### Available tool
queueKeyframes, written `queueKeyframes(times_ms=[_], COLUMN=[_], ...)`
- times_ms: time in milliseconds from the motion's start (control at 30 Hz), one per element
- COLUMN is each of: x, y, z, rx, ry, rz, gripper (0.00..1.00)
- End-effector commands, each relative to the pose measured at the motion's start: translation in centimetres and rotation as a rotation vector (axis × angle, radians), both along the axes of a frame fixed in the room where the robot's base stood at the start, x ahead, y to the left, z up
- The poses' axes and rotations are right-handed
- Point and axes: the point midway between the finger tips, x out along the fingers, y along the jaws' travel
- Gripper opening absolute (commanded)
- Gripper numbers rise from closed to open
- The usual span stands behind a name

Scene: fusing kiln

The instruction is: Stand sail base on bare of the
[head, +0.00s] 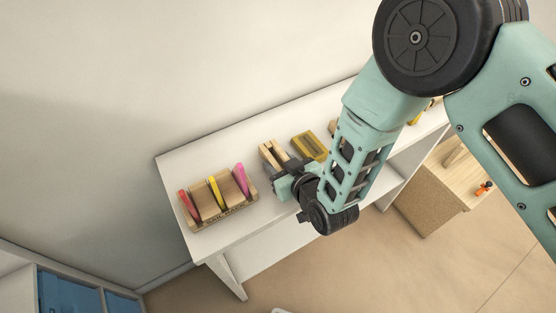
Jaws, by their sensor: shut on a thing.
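A wooden rack (222,216) with lettering on its front edge stands at the left end of the white table. A red piece (188,204), a yellow piece (217,191) and a pink piece (243,181) stand upright in it, somewhat tilted in the picture. My gripper (284,184) is over the table, right of the rack. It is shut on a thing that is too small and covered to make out. A slotted wooden block (270,152) shows just behind the gripper; I cannot tell whether they touch. No piece is clearly recognisable as the sail base.
A yellow tray (310,145) lies on the white table (190,157) behind the gripper. My arm covers much of the table's right part. A wooden cabinet (425,205) with a small orange item (484,188) stands at the right. A wall runs behind the table.

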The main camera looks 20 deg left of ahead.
Motion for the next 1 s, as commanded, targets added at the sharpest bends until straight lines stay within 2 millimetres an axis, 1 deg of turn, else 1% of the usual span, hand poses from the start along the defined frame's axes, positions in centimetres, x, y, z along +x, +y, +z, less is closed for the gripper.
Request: queueKeyframes(times_ms=[167, 267, 367, 800, 1000], x=[0.1, 0.1, 0.1, 0.1, 0.0], y=[0.0, 0.1, 0.0, 0.1, 0.0], z=[0.3, 0.8, 1.8, 8.2, 9.7], rx=[0.002, 0.002, 0.002, 0.004, 0.002], ry=[-0.001, -0.002, -0.002, -0.003, -0.001], rz=[0.000, 0.000, 0.000, 0.000, 0.000], gripper=[0.11, 0.11, 0.11, 0.11, 0.11])
